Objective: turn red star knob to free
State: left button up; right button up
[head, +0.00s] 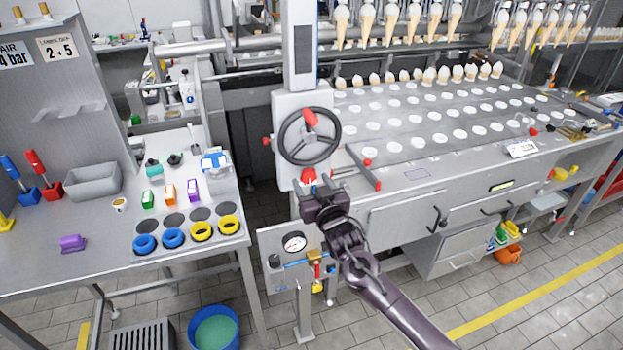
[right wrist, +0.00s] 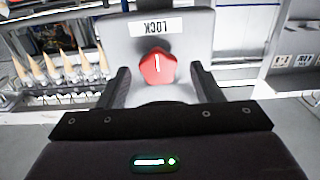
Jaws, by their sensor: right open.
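The red star knob (right wrist: 157,67) sits on a light grey panel in the right wrist view, with a white line on it pointing up the picture toward the LOCK label (right wrist: 153,27), which appears upside down. In the head view the knob (head: 308,175) shows just above my right gripper (head: 324,203), below the black handwheel (head: 309,137). My right gripper is open, with one finger on each side of the knob in the right wrist view. I cannot tell whether the fingers touch it. No FREE label is visible. My left gripper is out of view.
A gauge panel (head: 294,243) stands just below my right gripper. A red-ended lever (head: 366,170) sticks out right of the handwheel. The machine's table (head: 420,170) spreads right, and a grey workbench (head: 100,255) with small parts stands at left.

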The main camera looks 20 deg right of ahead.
jog(key=shift+w, duration=0.45)
jog(key=c, duration=1)
